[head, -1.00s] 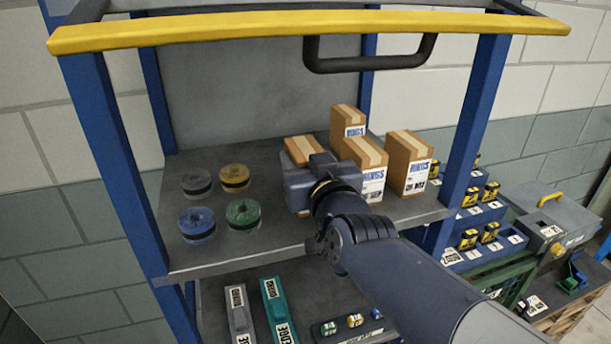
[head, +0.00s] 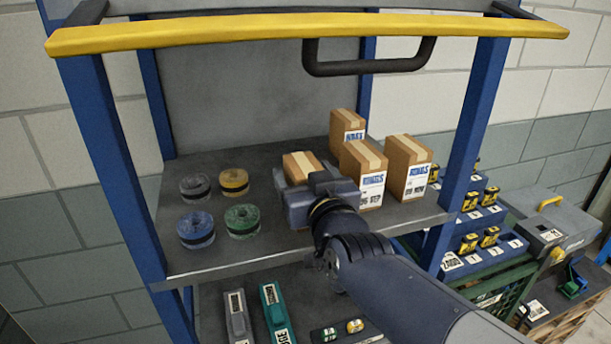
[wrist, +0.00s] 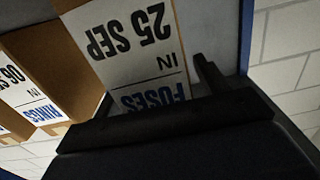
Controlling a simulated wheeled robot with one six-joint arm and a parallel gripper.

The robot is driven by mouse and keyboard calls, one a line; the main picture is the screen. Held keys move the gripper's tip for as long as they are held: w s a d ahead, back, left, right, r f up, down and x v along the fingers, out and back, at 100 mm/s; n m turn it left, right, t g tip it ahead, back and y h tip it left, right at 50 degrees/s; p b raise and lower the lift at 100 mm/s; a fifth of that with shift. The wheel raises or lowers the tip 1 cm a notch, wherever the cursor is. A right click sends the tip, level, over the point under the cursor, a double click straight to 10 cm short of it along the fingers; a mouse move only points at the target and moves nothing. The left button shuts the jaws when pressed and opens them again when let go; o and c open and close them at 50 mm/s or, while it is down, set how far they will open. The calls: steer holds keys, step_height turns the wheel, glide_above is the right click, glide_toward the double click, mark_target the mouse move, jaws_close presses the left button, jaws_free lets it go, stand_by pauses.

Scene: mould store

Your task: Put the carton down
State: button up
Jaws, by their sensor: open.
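The carton (head: 301,164) is brown with a pale tape strip, on the upper shelf (head: 262,255), left of the other cartons. My gripper (head: 316,194) is in front of it and hides its lower part in the head view. In the wrist view the carton (wrist: 137,45) is close up, its white label reading FUSES, IN, 25 SEP upside down. My gripper is open, with the dark jaws (wrist: 165,112) close at the carton. Contact between jaws and carton cannot be told, and the carton's base is hidden.
Other cartons stand close on the right: a middle one (head: 364,170), a right one (head: 407,168) and a back one (head: 347,130). Several tape-like rolls (head: 234,182) lie to the left. Blue posts (head: 472,150) and a yellow-edged top (head: 300,30) frame the shelf.

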steer(key=shift+r, duration=0.2)
steer(key=p+v, duration=0.3)
steer(key=v, duration=0.9)
steer(key=shift+o, duration=0.3)
